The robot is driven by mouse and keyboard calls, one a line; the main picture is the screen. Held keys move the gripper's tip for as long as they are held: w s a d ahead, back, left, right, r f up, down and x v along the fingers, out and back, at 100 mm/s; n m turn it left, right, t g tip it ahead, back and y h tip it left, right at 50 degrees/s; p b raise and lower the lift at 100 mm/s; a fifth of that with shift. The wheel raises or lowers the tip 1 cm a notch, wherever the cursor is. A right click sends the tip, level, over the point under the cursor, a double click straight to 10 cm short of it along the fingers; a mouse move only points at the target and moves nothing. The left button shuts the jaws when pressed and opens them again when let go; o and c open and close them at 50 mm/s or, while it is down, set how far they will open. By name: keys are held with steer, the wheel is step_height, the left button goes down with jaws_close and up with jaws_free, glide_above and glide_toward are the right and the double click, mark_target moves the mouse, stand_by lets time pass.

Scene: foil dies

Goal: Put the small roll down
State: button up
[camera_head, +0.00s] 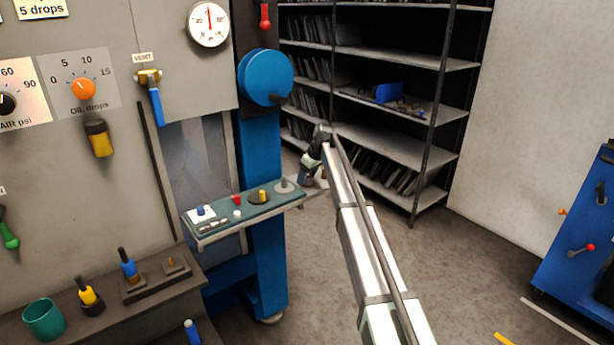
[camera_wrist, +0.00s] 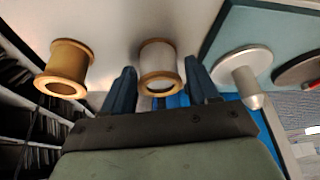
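The small roll (camera_wrist: 158,62), a pale silvery spool with gold-tan flanges, is in the middle of the wrist view. My gripper (camera_wrist: 160,75) has its two dark blue fingers against either side of it, and no clear gap shows. A second roll (camera_wrist: 64,68), all gold-tan, stands apart to the left on a pale surface (camera_wrist: 112,30). Whether the held roll touches that surface is unclear. In the head view my gripper (camera_head: 311,172) is just beyond the right end of the teal tray; the rolls are too small to make out clearly there.
The teal tray (camera_head: 225,222) carries a grey metal knob (camera_head: 284,185) at its right end, also in the wrist view (camera_wrist: 240,66), and several small coloured parts. A blue press column (camera_head: 262,190) stands behind. Dark shelving (camera_head: 395,145) is behind my arm.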

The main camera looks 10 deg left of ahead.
steer(key=shift+o, duration=1)
steer(key=shift+r, duration=0.15)
steer(key=v, duration=1.2)
